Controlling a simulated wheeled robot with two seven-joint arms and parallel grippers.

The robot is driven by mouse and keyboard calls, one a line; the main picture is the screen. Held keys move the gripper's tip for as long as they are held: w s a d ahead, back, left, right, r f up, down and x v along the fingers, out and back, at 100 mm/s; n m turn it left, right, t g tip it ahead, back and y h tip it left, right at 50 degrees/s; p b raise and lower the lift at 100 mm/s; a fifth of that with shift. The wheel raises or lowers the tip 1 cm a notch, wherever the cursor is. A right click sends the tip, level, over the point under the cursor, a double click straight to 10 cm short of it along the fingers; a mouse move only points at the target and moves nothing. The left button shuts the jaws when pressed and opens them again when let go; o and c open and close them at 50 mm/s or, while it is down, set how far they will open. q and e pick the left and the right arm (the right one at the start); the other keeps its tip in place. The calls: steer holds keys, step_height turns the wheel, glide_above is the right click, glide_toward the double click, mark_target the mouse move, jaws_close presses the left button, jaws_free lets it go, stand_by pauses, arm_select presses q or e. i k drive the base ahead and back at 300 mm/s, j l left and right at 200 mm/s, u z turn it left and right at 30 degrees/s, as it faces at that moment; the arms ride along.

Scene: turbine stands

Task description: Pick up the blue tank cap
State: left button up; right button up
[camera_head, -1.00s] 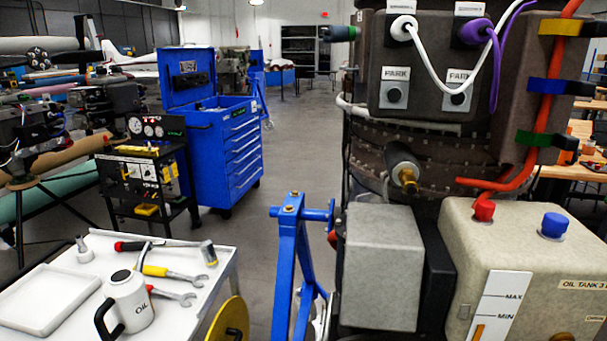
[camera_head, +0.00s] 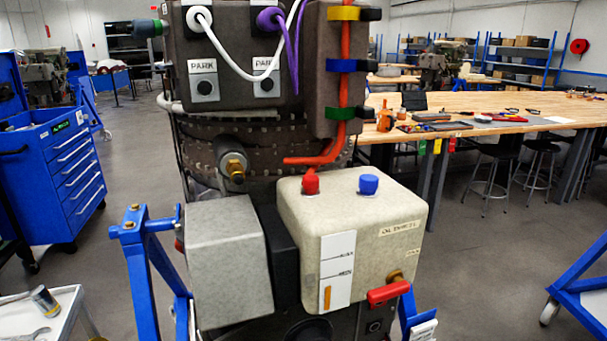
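The blue tank cap (camera_head: 368,184) sits upright on top of the cream oil tank (camera_head: 390,225), towards its right side. A red cap or fitting (camera_head: 310,182) stands on the same tank to its left, close to the end of an orange-red hose. Neither of my grippers shows in the head view.
The tank is part of a turbine on a blue stand (camera_head: 150,255), with a grey box (camera_head: 228,262) on its left. A red-handled valve (camera_head: 388,292) sticks out at the tank's lower right.

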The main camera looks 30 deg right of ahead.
mark_target(368, 183)
steer(key=j+z, duration=0.35)
steer(key=j, duration=0.3)
steer(key=j+z, duration=0.3)
steer(key=j, duration=0.35)
steer(key=k+j+z, duration=0.15)
steer(key=j+z, duration=0.2)
steer(key=j, duration=0.3)
